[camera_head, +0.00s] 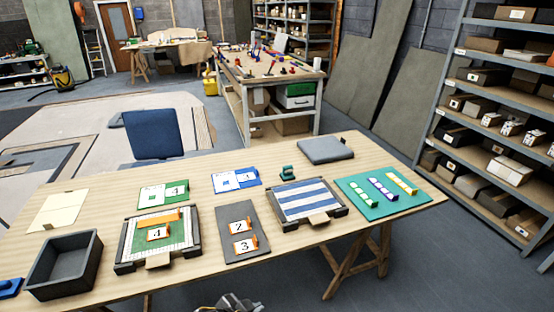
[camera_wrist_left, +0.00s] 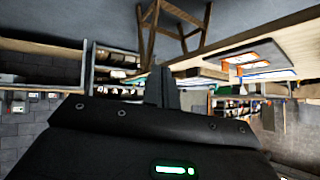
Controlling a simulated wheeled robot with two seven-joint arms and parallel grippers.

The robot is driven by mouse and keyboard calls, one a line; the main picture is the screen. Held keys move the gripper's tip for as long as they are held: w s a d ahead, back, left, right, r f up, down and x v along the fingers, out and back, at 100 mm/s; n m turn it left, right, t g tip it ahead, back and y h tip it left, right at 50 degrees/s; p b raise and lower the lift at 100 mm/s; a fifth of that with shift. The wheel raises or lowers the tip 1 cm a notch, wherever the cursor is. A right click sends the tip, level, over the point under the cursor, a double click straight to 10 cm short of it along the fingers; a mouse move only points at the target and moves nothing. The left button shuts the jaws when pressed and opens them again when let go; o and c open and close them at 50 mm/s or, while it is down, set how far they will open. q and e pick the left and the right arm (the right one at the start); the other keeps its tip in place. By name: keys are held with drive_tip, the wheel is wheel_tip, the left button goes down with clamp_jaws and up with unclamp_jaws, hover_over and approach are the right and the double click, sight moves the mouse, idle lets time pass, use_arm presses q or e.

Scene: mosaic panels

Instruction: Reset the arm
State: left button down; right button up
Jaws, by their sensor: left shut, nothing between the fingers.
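My left gripper (camera_head: 236,302) shows only as a small dark piece at the bottom edge of the head view, in front of the table's near edge and apart from everything on the table. In the left wrist view its dark fingers (camera_wrist_left: 161,88) are together and empty, and the picture is upside down, with a table leg and the table's edge above. My right gripper is in neither view.
A shelf rack (camera_head: 470,95) stands right. The floor in front is clear.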

use_arm(q)
drive_tip(key=s+a+n+g+y, duration=0.4)
drive_tip(key=s+a+n+y, duration=0.3)
drive_tip(key=s+a, duration=1.25)
wheel_tip(320, 180, down, 30)
drive_tip(key=s+g+h+b, duration=0.1)
drive_tip(key=s+b, duration=0.1)
drive_tip(key=b, duration=0.1)
drive_tip(key=s+a+f+g+b, duration=0.1)
drive_tip(key=s+a+f+b, duration=0.1)
drive_tip(key=s+f, duration=1.4)
wheel_tip(320, 180, down, 3)
drive_tip(key=shift+s+r+n+b, duration=0.1)
drive_tip(key=shift+s+n+b, duration=0.15)
drive_tip(key=shift+b, duration=0.3)
